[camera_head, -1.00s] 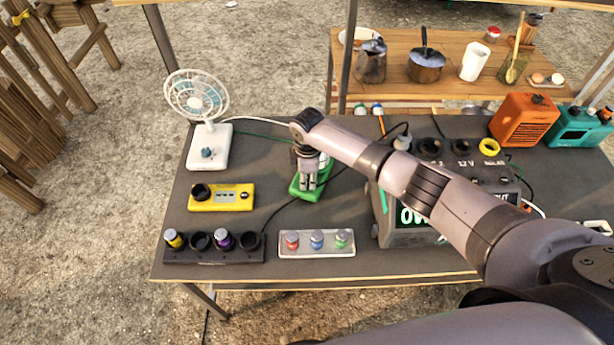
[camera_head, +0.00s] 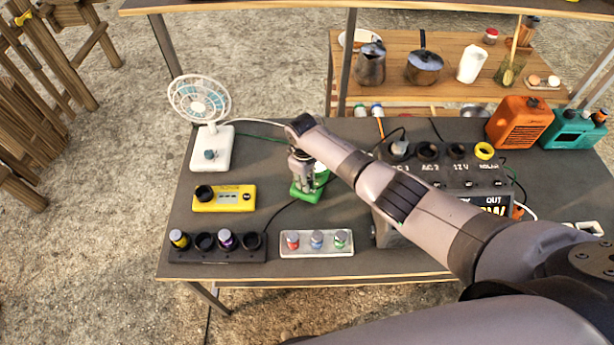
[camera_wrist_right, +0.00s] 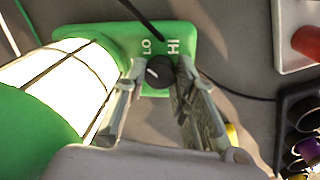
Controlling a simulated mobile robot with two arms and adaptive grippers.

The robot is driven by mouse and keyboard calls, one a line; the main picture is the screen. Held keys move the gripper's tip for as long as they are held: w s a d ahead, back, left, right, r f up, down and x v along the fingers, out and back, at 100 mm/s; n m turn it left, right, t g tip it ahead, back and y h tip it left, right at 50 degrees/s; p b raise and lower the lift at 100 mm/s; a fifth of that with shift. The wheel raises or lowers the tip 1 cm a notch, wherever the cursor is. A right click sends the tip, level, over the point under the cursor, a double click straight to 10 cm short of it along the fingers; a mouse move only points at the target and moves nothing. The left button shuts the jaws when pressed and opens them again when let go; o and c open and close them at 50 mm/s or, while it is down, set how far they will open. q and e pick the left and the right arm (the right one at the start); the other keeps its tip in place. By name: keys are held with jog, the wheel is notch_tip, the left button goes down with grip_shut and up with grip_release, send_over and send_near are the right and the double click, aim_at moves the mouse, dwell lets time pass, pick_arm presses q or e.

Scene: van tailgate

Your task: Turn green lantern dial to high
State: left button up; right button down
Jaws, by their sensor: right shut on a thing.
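The green lantern (camera_head: 306,193) stands on the dark table, with its green base towards the front. In the right wrist view its globe (camera_wrist_right: 62,78) glows white. The base has a black dial (camera_wrist_right: 160,71) with a white mark, beside the white letters LO and HI. The mark appears on the side towards LO. My right gripper (camera_head: 303,182) comes down on the lantern. In the wrist view its fingers (camera_wrist_right: 157,80) stand on either side of the dial and are shut on it. The arm and gripper hide part of the lantern in the head view. My left gripper is out of view.
A white fan (camera_head: 210,148), a yellow box (camera_head: 223,198), a dark battery holder (camera_head: 217,256) and a pale tray (camera_head: 316,252) surround the lantern. A power station (camera_head: 440,185) stands to the right, partly behind my arm. Cables cross the tabletop.

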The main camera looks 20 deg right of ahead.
jog(key=m, duration=0.3)
jog(key=shift+r+m+p, duration=0.1)
jog(key=shift+m+p, duration=0.25)
jog(key=shift+m, duration=0.05)
jog(key=m, duration=0.3)
jog(key=shift+m, duration=0.3)
jog(key=m, duration=0.4)
jog(key=shift+w+m+g, duration=0.15)
jog(key=shift+m+g, duration=0.15)
jog(key=shift+g, duration=0.1)
jog(key=shift+m, duration=2)
jog(key=c, duration=1.3)
grip_release()
